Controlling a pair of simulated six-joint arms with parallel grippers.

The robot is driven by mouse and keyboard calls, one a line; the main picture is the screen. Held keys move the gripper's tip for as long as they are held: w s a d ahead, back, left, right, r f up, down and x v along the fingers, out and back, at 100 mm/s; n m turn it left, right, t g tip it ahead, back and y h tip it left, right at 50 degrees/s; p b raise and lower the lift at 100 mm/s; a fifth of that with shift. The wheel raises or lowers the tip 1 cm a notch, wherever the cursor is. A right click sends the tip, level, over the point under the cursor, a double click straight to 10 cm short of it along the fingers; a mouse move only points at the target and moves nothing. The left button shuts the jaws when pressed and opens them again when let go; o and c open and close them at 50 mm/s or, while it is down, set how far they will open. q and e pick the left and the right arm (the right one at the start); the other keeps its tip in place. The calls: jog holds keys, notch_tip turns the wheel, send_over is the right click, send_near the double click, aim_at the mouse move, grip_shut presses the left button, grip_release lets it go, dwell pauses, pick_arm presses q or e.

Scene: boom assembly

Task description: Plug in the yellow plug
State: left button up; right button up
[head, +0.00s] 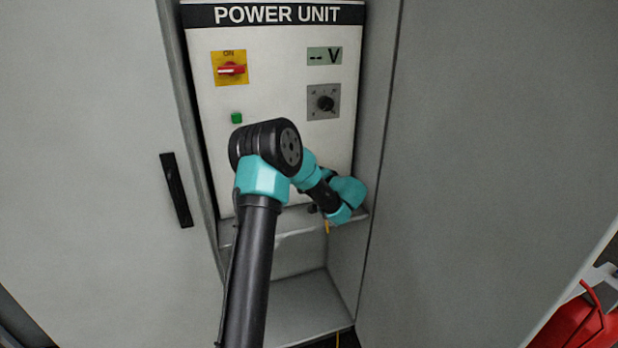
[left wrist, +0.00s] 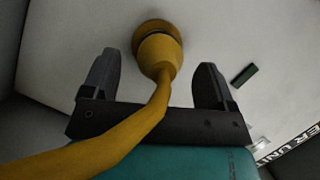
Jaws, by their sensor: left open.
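In the left wrist view, the yellow plug (left wrist: 162,54) sits at a round socket (left wrist: 153,28) on the pale panel, its end against or in it; how deep I cannot tell. Its yellow cable (left wrist: 110,140) runs back between my fingers and off to the lower left. My left gripper (left wrist: 156,72) is open, one finger on each side of the plug with gaps on both sides. In the head view, my arm hides the plug and the socket, and the fingertips cannot be made out. A short piece of yellow cable (head: 327,227) hangs below the wrist. My right gripper is not in view.
The power unit panel (head: 275,85) has a red switch (head: 231,69), a dial (head: 324,102), a display (head: 324,56) and a green button (head: 236,118). Cabinet walls stand close on both sides. A narrow ledge (head: 290,226) runs below the panel. A red extinguisher (head: 585,325) stands at far right.

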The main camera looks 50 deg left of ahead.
pick_arm(q)
jog(key=s+d+r, duration=0.1)
jog(key=d+r, duration=0.1)
jog(key=d, duration=1.2)
jog(key=shift+r, duration=0.25)
jog(key=shift+d+f, duration=0.1)
jog(key=s+d+f+m+g+h, duration=0.1)
jog(key=s+d+f+m+h, duration=0.15)
jog(key=f, duration=0.45)
jog(key=s+d+f+m+g+h, duration=0.1)
jog(key=s+d+f+g+h, duration=0.2)
jog(key=f, duration=0.5)
jog(key=s+d+f+m+h, duration=0.1)
jog(key=s+d+f+h, duration=0.25)
jog(key=f, duration=0.35)
jog(key=s+d+f+n+t+h, duration=0.1)
jog(key=s+d+f+h, duration=0.4)
jog(key=d, duration=0.5)
jog(key=s+d+f+n+t+h, duration=0.1)
jog(key=s+d+f+t+h, duration=0.1)
jog(key=s+d+f+h, duration=0.3)
jog(key=s+d+f, duration=0.4)
jog(key=d, duration=0.1)
jog(key=shift+f+t+h, duration=0.2)
jog(key=shift+t+h, duration=0.1)
jog(key=shift+h, duration=0.1)
jog(key=shift+c, duration=0.3)
